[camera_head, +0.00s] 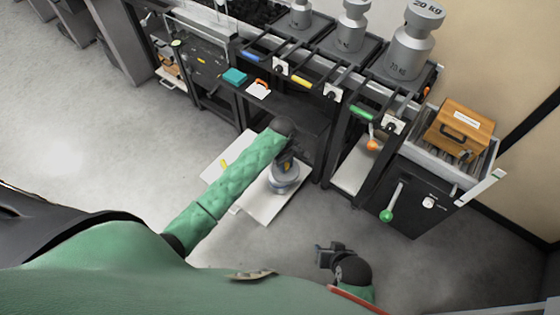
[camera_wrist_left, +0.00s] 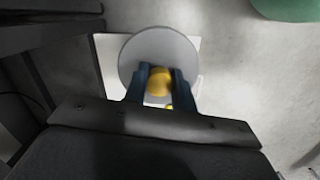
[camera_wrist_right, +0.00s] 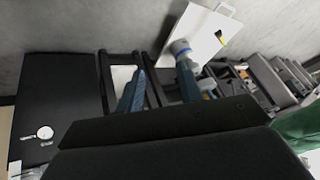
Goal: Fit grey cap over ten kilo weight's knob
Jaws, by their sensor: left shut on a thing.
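My left gripper (camera_head: 286,163) reaches down over a white board (camera_head: 255,207) low in front of the tables. Under it is a round grey cap (camera_head: 284,183). In the left wrist view the grey cap (camera_wrist_left: 135,52) is a wide disc, with a yellow ball-shaped knob (camera_wrist_left: 159,82) between the blue fingertips. The left fingers are shut on this knob. I cannot tell whether the cap touches the board. My right gripper (camera_head: 326,255) is low and to the right, empty, its fingers apart in the right wrist view (camera_wrist_right: 158,85). Large grey weights stand at the top, including a big one (camera_head: 411,45); the ten kilo one is not certain.
A wooden case (camera_head: 459,129) lies in a tray on the black cabinet at the right, with a green-knobbed lever (camera_head: 388,214). A small yellow thing (camera_head: 223,164) lies on the board. A teal block (camera_head: 234,76) sits on a shelf. Left floor is clear.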

